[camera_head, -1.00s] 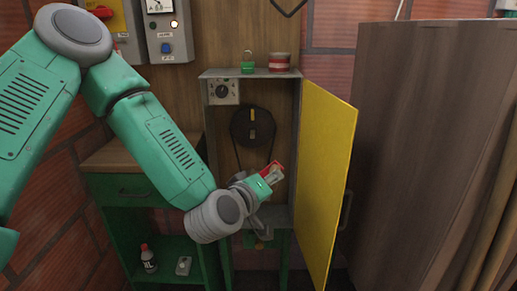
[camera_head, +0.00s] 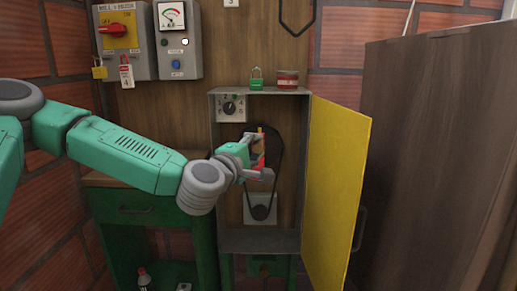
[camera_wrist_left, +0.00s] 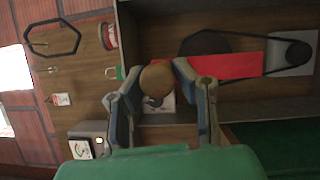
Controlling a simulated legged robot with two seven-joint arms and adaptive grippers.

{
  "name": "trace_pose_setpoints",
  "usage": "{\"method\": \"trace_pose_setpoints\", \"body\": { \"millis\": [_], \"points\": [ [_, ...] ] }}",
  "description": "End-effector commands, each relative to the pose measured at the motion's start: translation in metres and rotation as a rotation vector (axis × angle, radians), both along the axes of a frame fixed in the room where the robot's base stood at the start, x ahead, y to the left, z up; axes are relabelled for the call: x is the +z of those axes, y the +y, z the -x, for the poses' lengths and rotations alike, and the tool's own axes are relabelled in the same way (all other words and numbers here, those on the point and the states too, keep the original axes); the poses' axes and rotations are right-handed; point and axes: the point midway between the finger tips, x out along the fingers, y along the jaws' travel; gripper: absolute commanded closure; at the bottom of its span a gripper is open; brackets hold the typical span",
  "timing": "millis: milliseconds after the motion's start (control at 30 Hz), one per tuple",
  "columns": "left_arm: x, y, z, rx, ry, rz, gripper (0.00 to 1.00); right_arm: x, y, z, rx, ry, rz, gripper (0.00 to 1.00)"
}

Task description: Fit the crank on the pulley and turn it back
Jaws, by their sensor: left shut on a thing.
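My left gripper (camera_head: 258,158) is inside the open cabinet, in front of the upper pulley. It is shut on the crank, which has a red arm (camera_wrist_left: 238,66) and a round wooden handle (camera_wrist_left: 157,78). In the left wrist view the handle sits between the two fingers, and the red arm reaches right across the dark upper pulley (camera_wrist_left: 203,43). In the head view the gripper and crank largely cover that pulley. I cannot tell whether the crank is seated on it. A black belt (camera_head: 281,160) runs down to the lower pulley (camera_head: 260,211). My right gripper is not in view.
The yellow door (camera_head: 335,190) stands open on the right. A selector switch box (camera_head: 231,108) is inside at upper left. A green padlock (camera_head: 257,80) and a red-and-white tin (camera_head: 287,80) stand on top. A wooden panel (camera_head: 430,160) is at far right.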

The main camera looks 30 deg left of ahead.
Motion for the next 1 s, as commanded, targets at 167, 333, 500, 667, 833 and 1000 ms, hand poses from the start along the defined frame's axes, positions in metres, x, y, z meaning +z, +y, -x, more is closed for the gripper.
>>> {"method": "trace_pose_setpoints", "body": {
  "millis": [167, 333, 500, 667, 833, 1000],
  "points": [
    [0.001, 0.008, -0.014, 0.002, -0.003, -0.003, 1.0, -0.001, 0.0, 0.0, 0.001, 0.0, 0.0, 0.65],
    [0.002, 0.013, -0.028, 0.002, -0.002, -0.007, 1.0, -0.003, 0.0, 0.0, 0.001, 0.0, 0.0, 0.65],
    [0.001, 0.023, -0.042, 0.001, -0.001, -0.005, 1.0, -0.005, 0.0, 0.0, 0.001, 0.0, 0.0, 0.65],
    [0.0, 0.033, -0.054, 0.002, -0.002, -0.003, 1.0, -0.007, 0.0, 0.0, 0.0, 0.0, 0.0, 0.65],
    [0.001, 0.038, -0.062, 0.001, -0.002, -0.002, 1.0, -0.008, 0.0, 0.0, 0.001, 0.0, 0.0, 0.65],
    [0.002, 0.038, -0.065, 0.0, -0.002, -0.003, 1.0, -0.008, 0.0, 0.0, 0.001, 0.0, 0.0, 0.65]
  ]
}}
